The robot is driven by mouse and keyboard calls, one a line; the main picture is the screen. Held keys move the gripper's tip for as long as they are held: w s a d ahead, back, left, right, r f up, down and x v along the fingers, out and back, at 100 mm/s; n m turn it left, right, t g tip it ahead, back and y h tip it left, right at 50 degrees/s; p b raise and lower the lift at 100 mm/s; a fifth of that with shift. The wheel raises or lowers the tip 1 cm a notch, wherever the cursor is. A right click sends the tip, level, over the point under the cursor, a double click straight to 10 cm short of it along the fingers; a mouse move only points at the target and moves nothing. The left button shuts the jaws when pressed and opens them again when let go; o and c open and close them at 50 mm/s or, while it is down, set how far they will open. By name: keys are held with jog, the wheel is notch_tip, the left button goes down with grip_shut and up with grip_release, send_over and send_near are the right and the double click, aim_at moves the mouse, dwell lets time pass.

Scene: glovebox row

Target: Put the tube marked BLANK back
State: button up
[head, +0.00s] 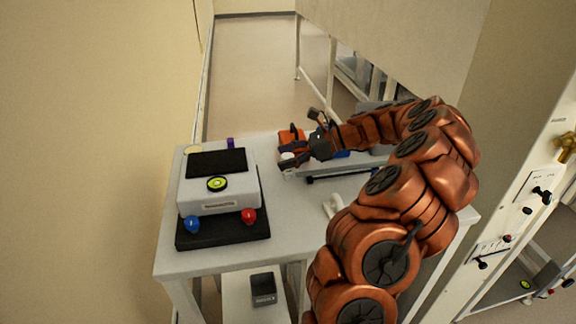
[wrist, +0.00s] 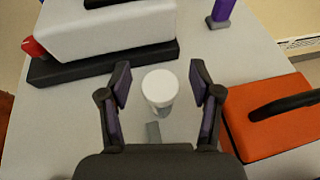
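A white-capped round tube (wrist: 160,88) stands on the table between my fingers in the wrist view, seen almost from above. Its label does not show, so I cannot tell whether it reads BLANK. In the head view its white top (head: 287,156) shows beside my fingertips. My gripper (wrist: 162,78) is open, with a finger on each side of the tube and a gap on both sides. In the head view my gripper (head: 292,154) is over the back middle of the table. I cannot make out a tube rack or holder.
A white instrument (head: 217,185) with red and blue knobs stands on a black base, left. An orange case (wrist: 270,115) with a black handle is close right of my gripper. A purple item (wrist: 220,12) stands behind. The table's front left (head: 190,260) is bare.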

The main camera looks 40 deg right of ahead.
jog(key=c, duration=1.1)
jog(key=shift+r, duration=0.15)
